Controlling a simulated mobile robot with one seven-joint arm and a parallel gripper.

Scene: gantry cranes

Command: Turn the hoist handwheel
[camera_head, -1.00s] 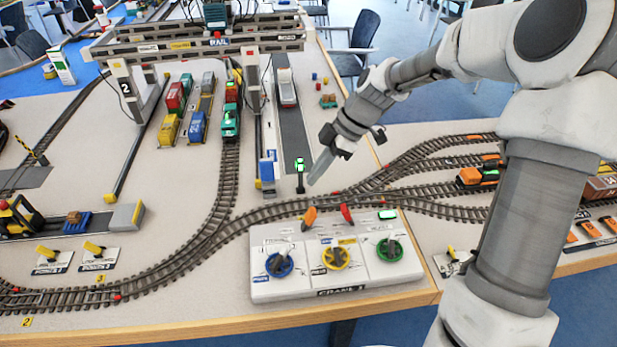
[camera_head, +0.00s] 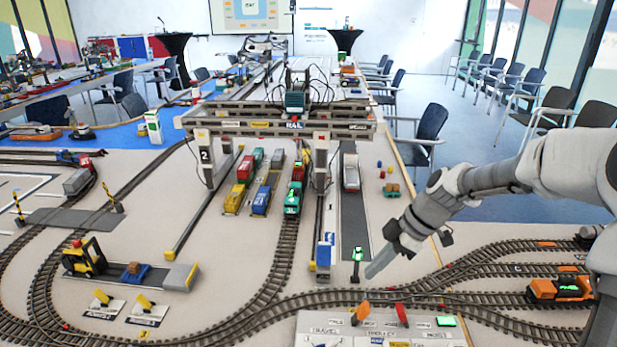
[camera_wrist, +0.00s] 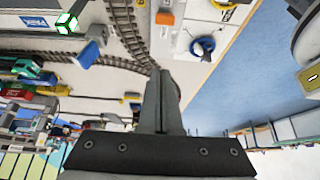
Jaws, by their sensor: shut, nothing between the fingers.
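The white crane control panel (camera_head: 380,333) shows only its back strip at the bottom edge of the head view, with an orange lever (camera_head: 361,312), a red lever (camera_head: 402,314) and a green display (camera_head: 446,321). Its handwheels are below the head view's edge. In the wrist view, a blue handwheel (camera_wrist: 203,47) sits on the panel, with part of a yellow one (camera_wrist: 222,5) at the top edge. I cannot tell the hoist handwheel here. My gripper (camera_head: 372,271) is shut and empty, above the table behind the panel, apart from it. Its fingers also show in the wrist view (camera_wrist: 162,76).
A green-lit signal post (camera_head: 357,262) stands close beside my fingertips. The gantry crane (camera_head: 280,127) spans tracks and wagons behind. Curving rails (camera_head: 330,300) run between gripper and panel. An orange locomotive (camera_head: 558,288) is at the right.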

